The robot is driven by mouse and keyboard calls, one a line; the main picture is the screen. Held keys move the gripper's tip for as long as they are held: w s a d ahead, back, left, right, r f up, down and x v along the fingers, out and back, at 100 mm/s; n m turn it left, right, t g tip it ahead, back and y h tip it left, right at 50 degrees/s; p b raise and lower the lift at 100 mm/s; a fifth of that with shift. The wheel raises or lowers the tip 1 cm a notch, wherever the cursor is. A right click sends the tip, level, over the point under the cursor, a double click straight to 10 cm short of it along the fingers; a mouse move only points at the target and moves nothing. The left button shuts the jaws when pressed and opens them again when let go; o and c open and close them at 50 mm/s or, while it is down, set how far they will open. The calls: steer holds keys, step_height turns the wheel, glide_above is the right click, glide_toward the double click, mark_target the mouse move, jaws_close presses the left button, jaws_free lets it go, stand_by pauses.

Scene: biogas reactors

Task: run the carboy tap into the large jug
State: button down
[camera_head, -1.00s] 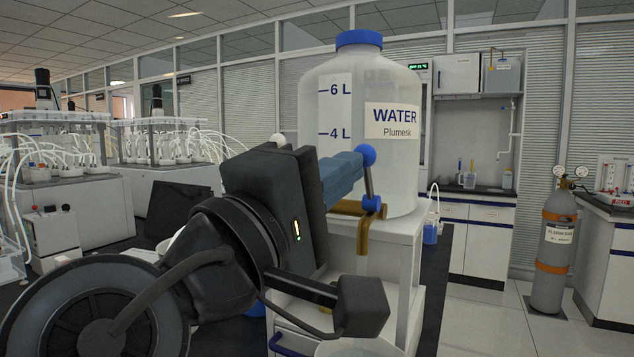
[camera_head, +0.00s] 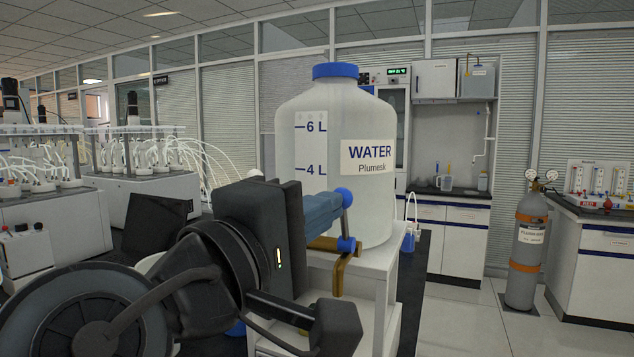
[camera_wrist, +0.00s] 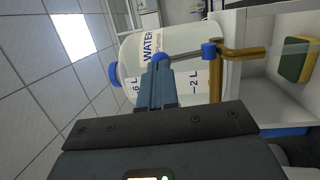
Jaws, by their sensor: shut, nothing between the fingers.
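The large clear carboy (camera_head: 300,210), labelled WATER and capped blue, stands on a white stand. Its brass tap (camera_head: 340,275) points down at the front; no stream shows at the spout. The tap lever (camera_head: 347,222) stands upright with a blue ball (camera_head: 344,197) on top. My gripper (camera_head: 328,206) is shut and empty, its blue-grey fingertips right beside the ball; I cannot tell whether they touch. The wrist view shows the fingertips (camera_wrist: 158,72) at the ball (camera_wrist: 161,58) and the tap (camera_wrist: 215,80) beyond. The large jug is not clearly in view.
The white stand (camera_head: 378,290) has an open shelf with a green and yellow sponge (camera_wrist: 297,60). A blue bottle (camera_head: 408,242) stands behind it. A gas cylinder (camera_head: 527,250) stands at the right, with clear floor before it. A small jug (camera_head: 443,182) is on the far bench.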

steer(key=shift+w+d+r+g+y+p, duration=0.2)
steer(key=shift+w+r+p, duration=0.3)
steer(key=shift+p, duration=0.5)
steer(key=shift+w+d+r+g+y+p, duration=0.15)
steer(key=shift+w+r+p, duration=0.35)
steer(key=shift+p, duration=0.5)
steer(key=shift+w, duration=0.15)
